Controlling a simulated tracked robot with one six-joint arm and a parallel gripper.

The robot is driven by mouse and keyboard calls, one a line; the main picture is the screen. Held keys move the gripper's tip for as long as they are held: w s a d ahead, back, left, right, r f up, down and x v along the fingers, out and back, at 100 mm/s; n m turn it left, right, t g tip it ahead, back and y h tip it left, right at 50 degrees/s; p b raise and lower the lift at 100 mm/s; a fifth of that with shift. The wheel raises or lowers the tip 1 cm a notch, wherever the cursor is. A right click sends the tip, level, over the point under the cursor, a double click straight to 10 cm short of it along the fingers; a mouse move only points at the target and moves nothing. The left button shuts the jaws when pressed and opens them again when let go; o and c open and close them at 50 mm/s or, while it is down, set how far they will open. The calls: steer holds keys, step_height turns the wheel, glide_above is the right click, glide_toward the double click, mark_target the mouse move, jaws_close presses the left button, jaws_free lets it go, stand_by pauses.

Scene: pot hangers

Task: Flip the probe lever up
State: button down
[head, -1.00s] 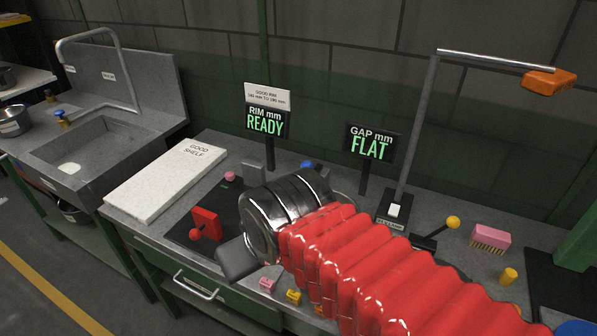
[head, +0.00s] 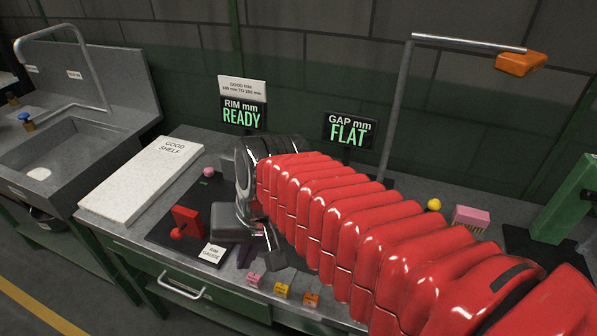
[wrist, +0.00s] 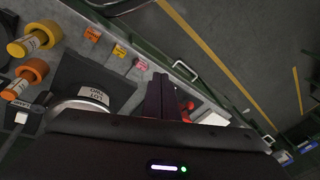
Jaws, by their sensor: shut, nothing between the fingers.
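A yellow ball knob (head: 434,204) shows just above my red-sleeved arm in the head view. It sits on the bench near the gap gauge. The lever arm below it is hidden by my sleeve, so its angle cannot be told. My gripper (wrist: 165,92) has dark purple fingers that are shut and empty, pointing over the bench front edge in the wrist view. In the head view my gripper is mostly hidden near the rim gauge, left of and well apart from the yellow knob.
A red lever block (head: 187,222) stands on the rim gauge plate. Small pink (head: 253,280), yellow and orange tagged blocks sit near the front edge. A pink brush (head: 470,218) stands at the right. The gap display (head: 349,132) reads FLAT. The white good shelf (head: 140,180) is empty.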

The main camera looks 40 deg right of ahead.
steer(key=w+d+f+m+t+y, duration=0.15)
steer(key=w+d+m+y, duration=0.35)
steer(key=m, duration=0.5)
steer(key=w+d+f+m+t+y, duration=0.15)
steer(key=d+m+y, duration=0.25)
steer(key=d+m, duration=0.45)
steer(key=d+m+t+h, duration=0.1)
steer(key=d+m+t, duration=0.8)
steer(key=d+m, duration=0.5)
steer(key=d, duration=0.2)
steer(key=shift+d+r, duration=0.15)
steer(key=shift+d, duration=0.2)
steer(key=shift+w+a, duration=0.1)
steer(key=x, duration=0.9)
steer(key=shift+w+a, duration=0.2)
steer(key=shift+w, duration=0.15)
